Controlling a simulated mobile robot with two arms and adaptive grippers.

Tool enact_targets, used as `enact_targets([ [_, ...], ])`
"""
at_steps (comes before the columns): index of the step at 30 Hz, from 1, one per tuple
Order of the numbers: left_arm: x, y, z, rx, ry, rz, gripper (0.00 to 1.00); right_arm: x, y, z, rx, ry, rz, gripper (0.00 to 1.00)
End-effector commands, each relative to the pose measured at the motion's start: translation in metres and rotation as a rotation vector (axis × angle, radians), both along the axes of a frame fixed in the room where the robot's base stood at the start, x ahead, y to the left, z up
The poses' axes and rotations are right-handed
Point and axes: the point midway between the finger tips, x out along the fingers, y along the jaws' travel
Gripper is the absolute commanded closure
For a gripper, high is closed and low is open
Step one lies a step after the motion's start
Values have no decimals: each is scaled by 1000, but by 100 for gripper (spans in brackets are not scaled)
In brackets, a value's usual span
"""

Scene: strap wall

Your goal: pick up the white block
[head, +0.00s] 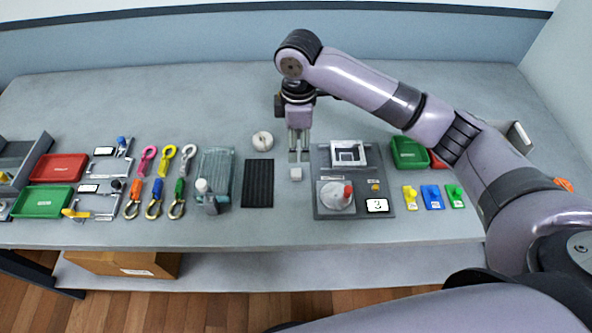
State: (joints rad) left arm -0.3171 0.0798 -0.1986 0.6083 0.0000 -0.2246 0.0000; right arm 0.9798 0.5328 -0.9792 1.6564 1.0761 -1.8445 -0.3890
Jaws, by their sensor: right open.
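The small white block (296,174) sits on the grey table, between the black ribbed mat and the dark grey panel. My right gripper (299,156) points down just behind and above the block, its fingers open with nothing seen between them. The fingertips appear close to the block, but I cannot tell the exact height gap. My left gripper is not in the head view.
The dark grey panel (327,205) with a white frame and a red-knobbed dial stands right of the block. A black ribbed mat (258,184) lies left, with a white ring (262,141) behind it. Green bins, colored hooks and tags lie farther out.

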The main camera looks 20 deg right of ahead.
Motion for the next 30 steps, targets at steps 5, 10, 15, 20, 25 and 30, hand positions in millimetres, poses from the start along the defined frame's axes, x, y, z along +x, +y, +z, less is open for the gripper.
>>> enact_targets([
  [5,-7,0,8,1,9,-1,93,-1,0,-37,-1,2,-1,53],
  [10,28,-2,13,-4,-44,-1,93,0,0,-56,0,-1,-1,53],
  [15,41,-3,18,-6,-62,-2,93,0,1,-66,0,1,-1,53],
  [20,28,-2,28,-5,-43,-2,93,-1,3,-90,0,2,-1,53],
  [25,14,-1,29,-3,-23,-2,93,0,3,-109,-1,-1,-1,53],
  [30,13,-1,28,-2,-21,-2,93,0,3,-112,0,-3,0,53],
])
